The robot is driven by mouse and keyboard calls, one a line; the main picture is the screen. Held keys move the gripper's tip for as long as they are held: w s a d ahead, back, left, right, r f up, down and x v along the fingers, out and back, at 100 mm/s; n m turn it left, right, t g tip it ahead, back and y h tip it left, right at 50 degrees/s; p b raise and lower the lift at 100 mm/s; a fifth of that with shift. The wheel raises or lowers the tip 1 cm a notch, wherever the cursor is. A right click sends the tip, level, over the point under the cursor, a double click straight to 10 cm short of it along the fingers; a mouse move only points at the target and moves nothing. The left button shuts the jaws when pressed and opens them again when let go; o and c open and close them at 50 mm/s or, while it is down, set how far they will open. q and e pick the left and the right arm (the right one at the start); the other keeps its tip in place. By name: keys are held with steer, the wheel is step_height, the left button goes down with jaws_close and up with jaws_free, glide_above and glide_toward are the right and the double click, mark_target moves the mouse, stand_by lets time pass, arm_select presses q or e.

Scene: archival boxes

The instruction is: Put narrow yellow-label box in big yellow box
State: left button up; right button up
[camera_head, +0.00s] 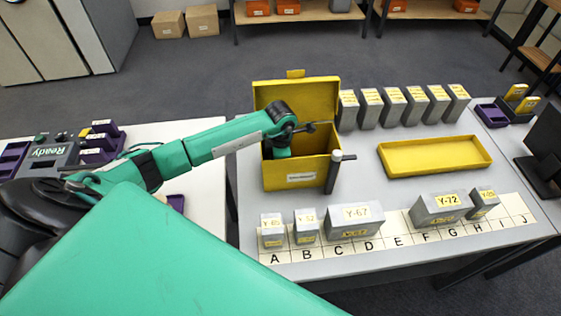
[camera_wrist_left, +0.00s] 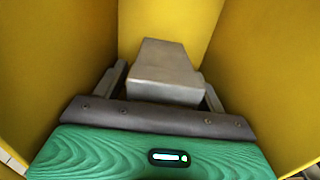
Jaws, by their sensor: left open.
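The big yellow box (camera_head: 297,174) stands on the table with its lid open at the back. My left arm reaches down into it, and the gripper's fingers are hidden there in the head view. In the left wrist view my left gripper (camera_wrist_left: 167,88) is open inside the yellow walls, its fingers either side of a plain grey box (camera_wrist_left: 165,68). Any label on that box is out of sight. Narrow grey boxes with yellow labels stand at A (camera_head: 272,230), B (camera_head: 306,226) and near H (camera_head: 483,203). My right gripper is not in view.
Wider boxes Y-67 (camera_head: 354,221) and Y-72 (camera_head: 440,208) stand on the lettered strip. A dark post with a grey top (camera_head: 335,172) stands at the yellow box's front right corner. A yellow tray (camera_head: 436,167) looks empty. Several grey boxes (camera_head: 393,107) line the back.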

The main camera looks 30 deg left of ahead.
arm_select(q)
steer(key=shift+r, duration=0.5)
step_height(320, 180, up, 11)
steer(key=b, duration=0.2)
steer(key=shift+r+b, duration=0.1)
steer(key=shift+b, duration=0.25)
steer(key=shift+r, duration=0.1)
